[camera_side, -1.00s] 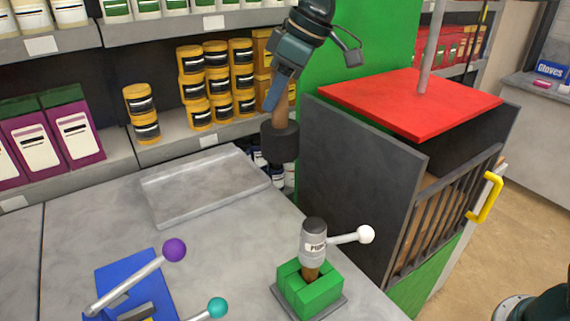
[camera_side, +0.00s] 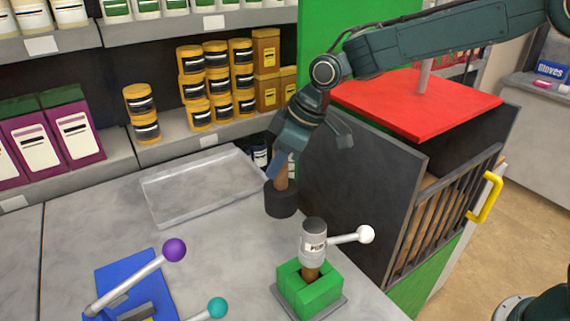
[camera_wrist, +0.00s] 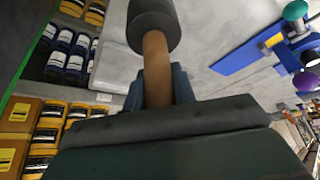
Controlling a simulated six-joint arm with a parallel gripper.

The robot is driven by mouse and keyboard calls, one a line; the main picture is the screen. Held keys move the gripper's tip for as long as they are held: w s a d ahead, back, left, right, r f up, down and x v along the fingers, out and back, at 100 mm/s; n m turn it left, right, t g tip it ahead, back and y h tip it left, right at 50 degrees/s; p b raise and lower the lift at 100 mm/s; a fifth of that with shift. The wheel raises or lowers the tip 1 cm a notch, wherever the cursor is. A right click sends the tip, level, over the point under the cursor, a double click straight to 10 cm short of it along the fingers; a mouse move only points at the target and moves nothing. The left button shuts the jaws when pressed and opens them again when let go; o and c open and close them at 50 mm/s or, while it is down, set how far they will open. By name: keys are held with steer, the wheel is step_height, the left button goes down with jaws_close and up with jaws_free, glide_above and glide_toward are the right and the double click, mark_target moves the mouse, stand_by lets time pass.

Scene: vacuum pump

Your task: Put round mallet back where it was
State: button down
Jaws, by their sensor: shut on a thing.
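The round mallet has a dark cylindrical head (camera_side: 281,198) and a brown wooden handle (camera_side: 282,177). My gripper (camera_side: 283,168) is shut on the handle, and the head hangs down below it. The mallet is in the air over the table, between the grey tray (camera_side: 160,213) and the green block holding the pump. In the wrist view, the handle (camera_wrist: 157,68) runs between the fingers up to the dark head (camera_wrist: 153,24). The fingers hide the upper end of the handle. The tray shows no object in it.
The pump (camera_side: 313,242) with its white-knobbed lever stands in a green block (camera_side: 310,289) just right of and in front of the mallet. A dark cabinet panel (camera_side: 362,190) rises at right. A blue fixture (camera_side: 130,280) with purple and teal knobs is at front left.

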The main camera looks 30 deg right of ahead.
mark_target(274, 185)
steer(key=shift+f, duration=2.25)
steer(key=c, duration=1.1)
jaws_free()
steer(key=shift+c, duration=0.2)
steer(key=v, duration=1.2)
